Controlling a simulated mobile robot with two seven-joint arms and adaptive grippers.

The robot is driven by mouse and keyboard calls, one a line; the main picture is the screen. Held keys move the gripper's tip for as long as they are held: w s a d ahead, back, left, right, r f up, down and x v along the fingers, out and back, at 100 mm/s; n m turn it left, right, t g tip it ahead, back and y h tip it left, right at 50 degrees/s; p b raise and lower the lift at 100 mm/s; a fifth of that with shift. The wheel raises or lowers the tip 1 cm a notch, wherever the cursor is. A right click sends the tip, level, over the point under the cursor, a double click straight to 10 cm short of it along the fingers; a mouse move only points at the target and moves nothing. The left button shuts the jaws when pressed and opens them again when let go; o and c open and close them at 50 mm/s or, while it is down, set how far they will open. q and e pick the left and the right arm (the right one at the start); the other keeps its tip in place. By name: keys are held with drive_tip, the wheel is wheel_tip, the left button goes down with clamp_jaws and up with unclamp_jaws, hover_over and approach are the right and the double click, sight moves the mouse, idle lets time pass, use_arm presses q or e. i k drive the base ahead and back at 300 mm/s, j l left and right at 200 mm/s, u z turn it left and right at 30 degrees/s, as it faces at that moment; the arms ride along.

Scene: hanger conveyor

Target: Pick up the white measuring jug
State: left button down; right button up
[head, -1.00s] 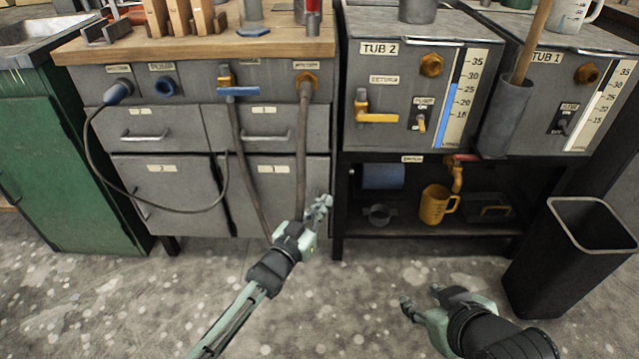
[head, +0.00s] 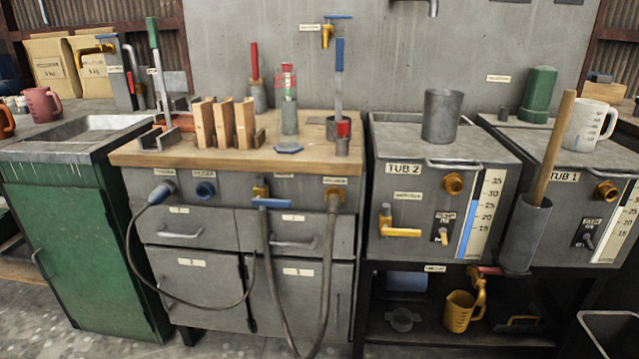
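The white measuring jug (head: 589,125) stands upright on top of the Tub 1 cabinet (head: 578,178) at the right of the head view. It has dark markings on its side, and its handle points right. Neither of my grippers shows in the head view now.
A wooden stick in a grey holder (head: 526,234) rises in front of Tub 1, left of the jug. A green cylinder (head: 537,94) stands behind. A grey metal container (head: 441,116) stands on Tub 2. A yellow jug (head: 460,311) sits on the shelf below. A black bin (head: 606,333) is at lower right.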

sight(587, 117)
drive_tip(key=z, duration=1.25)
drive_tip(key=u, duration=0.4)
drive_tip(key=i+l+u, duration=0.1)
drive_tip(key=l+u, duration=0.15)
drive_tip(key=u, duration=0.15)
drive_tip(key=l+u, duration=0.25)
drive_tip(key=u, duration=0.15)
drive_tip(key=l+u, duration=0.25)
drive_tip(key=u, duration=0.15)
drive_tip(key=k+l+u, duration=0.1)
drive_tip(key=l+u, duration=0.3)
drive_tip(key=l, duration=0.8)
